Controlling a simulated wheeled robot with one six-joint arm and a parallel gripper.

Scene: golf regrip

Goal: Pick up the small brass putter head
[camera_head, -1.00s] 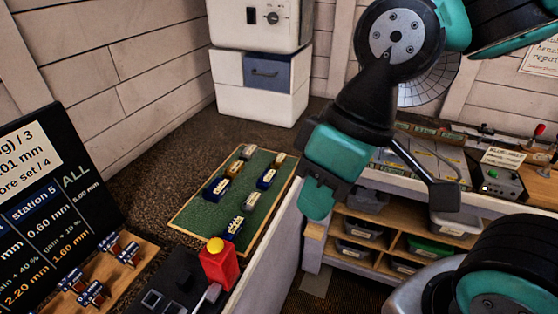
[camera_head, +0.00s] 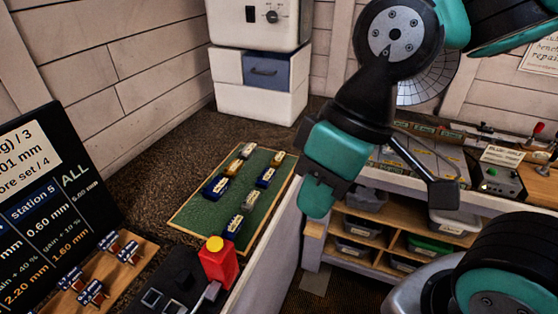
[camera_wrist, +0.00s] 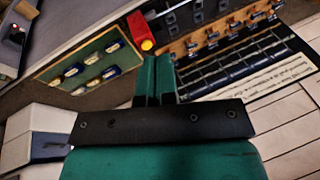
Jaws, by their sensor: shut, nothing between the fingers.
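Several small putter heads lie spread on a green mat (camera_head: 210,218) with a wooden rim, at the centre left of the head view. Most look dark blue with pale or gold tops; a duller, yellowish one (camera_head: 250,199) lies right of the middle. I cannot tell for sure which is the small brass one. The mat also shows in the wrist view (camera_wrist: 109,42), upper left. My gripper (camera_head: 316,203) hangs to the right of the mat, apart from it. In the wrist view its fingers (camera_wrist: 158,62) are together with nothing between them.
A red block with a yellow button (camera_head: 218,262) stands at the mat's near end. A dark sign board (camera_head: 45,190) and a wooden rack (camera_head: 118,265) are at left. White boxes (camera_head: 260,100) stand behind. A pale panel edge (camera_head: 270,240) runs right of the mat.

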